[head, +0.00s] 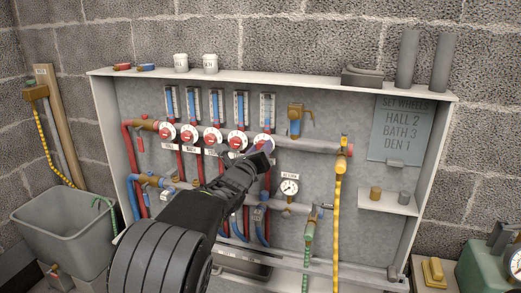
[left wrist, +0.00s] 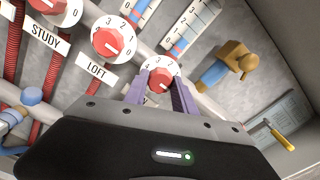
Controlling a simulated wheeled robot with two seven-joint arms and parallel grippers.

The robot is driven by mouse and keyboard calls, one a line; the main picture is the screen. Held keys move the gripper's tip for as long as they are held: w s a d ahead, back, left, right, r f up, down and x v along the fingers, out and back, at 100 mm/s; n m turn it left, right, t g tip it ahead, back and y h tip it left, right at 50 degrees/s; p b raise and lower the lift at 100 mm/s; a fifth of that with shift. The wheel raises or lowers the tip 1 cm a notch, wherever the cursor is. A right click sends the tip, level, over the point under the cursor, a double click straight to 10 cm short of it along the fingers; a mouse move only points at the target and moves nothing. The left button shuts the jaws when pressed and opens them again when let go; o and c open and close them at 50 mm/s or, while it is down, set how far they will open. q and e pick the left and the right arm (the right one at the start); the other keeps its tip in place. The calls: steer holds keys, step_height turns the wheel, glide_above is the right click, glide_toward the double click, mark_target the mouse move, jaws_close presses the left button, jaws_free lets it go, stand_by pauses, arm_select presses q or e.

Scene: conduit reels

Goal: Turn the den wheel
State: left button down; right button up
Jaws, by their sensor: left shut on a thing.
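The den wheel (left wrist: 159,85) is a red knob on a white numbered dial, the rightmost in a row of several. Its own label is hidden by my gripper; the neighbouring dials read LOFT and STUDY. My left gripper (left wrist: 160,92) has its two purple fingers on either side of this knob and is shut on it. In the head view the left gripper (head: 263,150) reaches up to the right end of the row and covers part of the dial (head: 264,140). The knob's exact setting is hard to read. My right gripper is in neither view.
The loft wheel (head: 238,141) sits just left of the gripped one. A grey placard (head: 402,130) reads HALL 2, BATH 3, DEN 1. A brass valve (head: 296,110) stands right of the gauges. A pressure gauge (head: 289,187) and yellow hose (head: 338,220) lie lower right.

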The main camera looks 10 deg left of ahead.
arm_select(q)
steer(key=shift+n, duration=0.3)
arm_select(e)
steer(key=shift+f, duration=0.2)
arm_select(q)
steer(key=shift+n+b, duration=4.75)
steer(key=shift+n, duration=12.95)
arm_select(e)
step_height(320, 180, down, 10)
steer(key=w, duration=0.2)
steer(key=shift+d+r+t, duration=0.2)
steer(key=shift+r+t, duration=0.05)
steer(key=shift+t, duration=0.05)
